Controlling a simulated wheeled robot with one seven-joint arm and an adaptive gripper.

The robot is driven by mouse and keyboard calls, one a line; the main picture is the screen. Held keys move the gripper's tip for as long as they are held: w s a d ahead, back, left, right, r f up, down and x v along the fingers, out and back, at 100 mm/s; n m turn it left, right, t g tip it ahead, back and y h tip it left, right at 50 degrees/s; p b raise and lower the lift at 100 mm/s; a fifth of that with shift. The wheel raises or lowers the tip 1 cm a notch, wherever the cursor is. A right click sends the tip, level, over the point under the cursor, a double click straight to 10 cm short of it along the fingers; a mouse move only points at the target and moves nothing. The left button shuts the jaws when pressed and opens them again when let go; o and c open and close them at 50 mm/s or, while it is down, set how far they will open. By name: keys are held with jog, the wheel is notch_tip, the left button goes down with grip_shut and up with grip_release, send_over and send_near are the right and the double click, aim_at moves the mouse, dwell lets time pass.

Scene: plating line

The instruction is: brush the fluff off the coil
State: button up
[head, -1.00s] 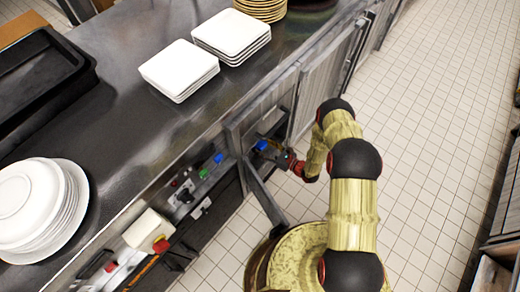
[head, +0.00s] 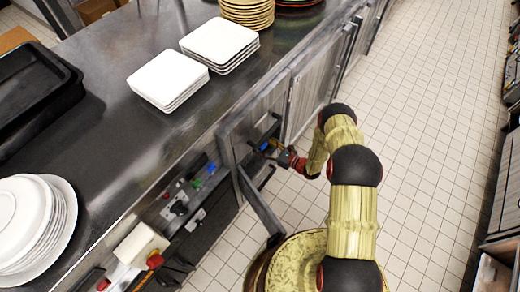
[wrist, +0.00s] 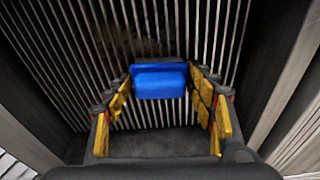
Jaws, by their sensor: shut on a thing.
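The coil (wrist: 222,40) is a wall of thin, pale upright fins filling the back of the wrist view. A brownish dark patch, seemingly fluff (wrist: 125,40), lies over the fins at upper left. My gripper (wrist: 160,82) has its yellow-padded fingers shut on a blue brush (wrist: 160,84) in front of the fins. Whether the brush touches the fins I cannot tell; its far side is hidden. In the head view my gripper (head: 270,150) reaches into an open compartment under the counter, where the coil is hidden.
Dark walls (wrist: 280,50) flank the coil closely. An open door panel (head: 262,205) stands beside my arm. Knobs and switches (head: 180,207) line the counter front to the left. Plates (head: 168,80) and a black tray (head: 35,95) sit on the counter. The tiled floor (head: 430,130) at right is clear.

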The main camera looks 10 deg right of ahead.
jog(key=shift+w+d+r+p, duration=0.1)
jog(key=shift+d+r+p, duration=0.05)
jog(key=shift+r+p, duration=0.5)
dwell(1.0)
